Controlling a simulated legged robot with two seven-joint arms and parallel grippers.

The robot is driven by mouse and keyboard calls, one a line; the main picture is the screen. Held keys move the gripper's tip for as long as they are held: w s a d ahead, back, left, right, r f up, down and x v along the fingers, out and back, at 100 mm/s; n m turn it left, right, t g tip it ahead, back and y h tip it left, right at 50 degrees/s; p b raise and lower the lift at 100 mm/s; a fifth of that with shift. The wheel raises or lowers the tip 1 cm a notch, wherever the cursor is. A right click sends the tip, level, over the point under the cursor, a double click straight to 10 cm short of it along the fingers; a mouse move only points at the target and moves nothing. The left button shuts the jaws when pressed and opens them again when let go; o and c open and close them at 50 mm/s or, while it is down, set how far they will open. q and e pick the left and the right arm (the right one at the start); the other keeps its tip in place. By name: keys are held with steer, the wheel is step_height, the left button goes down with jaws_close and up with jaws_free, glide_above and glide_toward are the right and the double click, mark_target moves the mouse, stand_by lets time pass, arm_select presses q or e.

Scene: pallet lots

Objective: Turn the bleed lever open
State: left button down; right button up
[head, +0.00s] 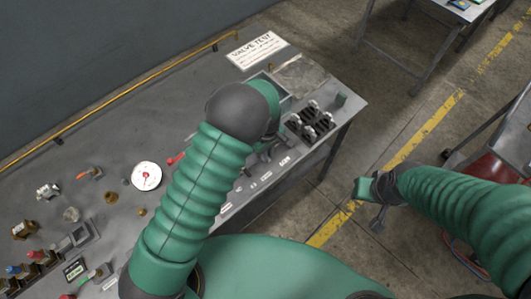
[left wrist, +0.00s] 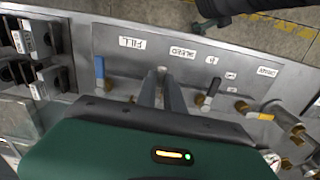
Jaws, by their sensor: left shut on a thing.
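The test bench (head: 110,115) carries a row of valves along its front edge. In the left wrist view my left gripper (left wrist: 163,82) has its two dark fingers close together beside the BLEED label (left wrist: 182,52). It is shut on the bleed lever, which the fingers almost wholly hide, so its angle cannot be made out. In the head view my left gripper (head: 266,148) is mostly hidden behind its wrist, near the front edge. My right gripper (head: 368,190) hangs over the floor, clear of the bench; its jaw opening cannot be made out.
A blue lever (left wrist: 100,72) stands beside the fingers, near the FILL label (left wrist: 132,42). Brass valves (left wrist: 200,99) lie on the other side. A switch block (head: 310,121), a dial gauge (head: 146,176) and a VALVE TEST sign (head: 257,49) are on the bench.

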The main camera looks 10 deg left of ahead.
arm_select(q)
steer(key=shift+w+r+n, duration=0.2)
steer(key=shift+w+n, duration=0.1)
steer(key=shift+w, duration=0.1)
steer(key=c, duration=1.6)
jaws_free()
steer(key=shift+c, duration=0.2)
steer(key=shift+o, duration=0.9)
steer(key=shift+f, duration=0.1)
steer(key=shift+s+f, duration=0.1)
step_height(320, 180, up, 17)
steer(key=b, duration=0.2)
steer(key=shift+f, duration=0.15)
